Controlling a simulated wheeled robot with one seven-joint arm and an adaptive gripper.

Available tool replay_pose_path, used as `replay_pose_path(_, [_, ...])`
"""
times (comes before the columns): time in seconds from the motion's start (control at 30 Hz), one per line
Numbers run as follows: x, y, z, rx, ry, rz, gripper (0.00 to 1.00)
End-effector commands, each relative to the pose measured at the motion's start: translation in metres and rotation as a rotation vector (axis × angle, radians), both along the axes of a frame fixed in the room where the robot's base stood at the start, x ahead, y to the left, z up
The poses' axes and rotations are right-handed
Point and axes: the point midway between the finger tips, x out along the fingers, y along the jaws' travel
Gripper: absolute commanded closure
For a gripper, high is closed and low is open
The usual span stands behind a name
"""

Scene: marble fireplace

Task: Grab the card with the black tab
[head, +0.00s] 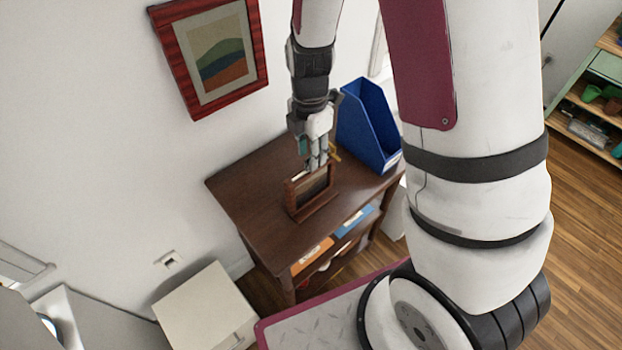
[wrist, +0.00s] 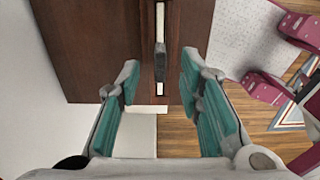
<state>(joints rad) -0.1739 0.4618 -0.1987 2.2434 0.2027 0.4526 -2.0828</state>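A dark wooden holder (head: 312,205) stands on the small brown table (head: 250,185). In the wrist view a pale card (wrist: 160,22) shows edge-on as a thin strip, with a black tab (wrist: 160,62) sticking up from it. In the head view the card is mostly hidden by my gripper (head: 316,160), which points down just above the holder. In the wrist view my gripper (wrist: 159,72) is open. Its teal-padded fingers are on either side of the tab, with a gap on both sides.
A blue magazine file (head: 366,125) stands behind and to the right of the holder. Orange (head: 312,255) and blue (head: 354,221) items lie on the shelf below. A white cabinet (head: 205,310) stands front left.

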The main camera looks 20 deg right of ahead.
Motion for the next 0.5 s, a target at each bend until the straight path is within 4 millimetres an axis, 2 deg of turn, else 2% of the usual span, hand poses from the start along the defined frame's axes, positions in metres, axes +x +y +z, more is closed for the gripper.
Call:
replay_pose_path(0.2, [0.0,-0.001,-0.023,0.0,0.001,-0.001,0.67])
replay_pose_path(0.5, [0.001,-0.001,-0.027,0.0,-0.001,-0.001,0.67])
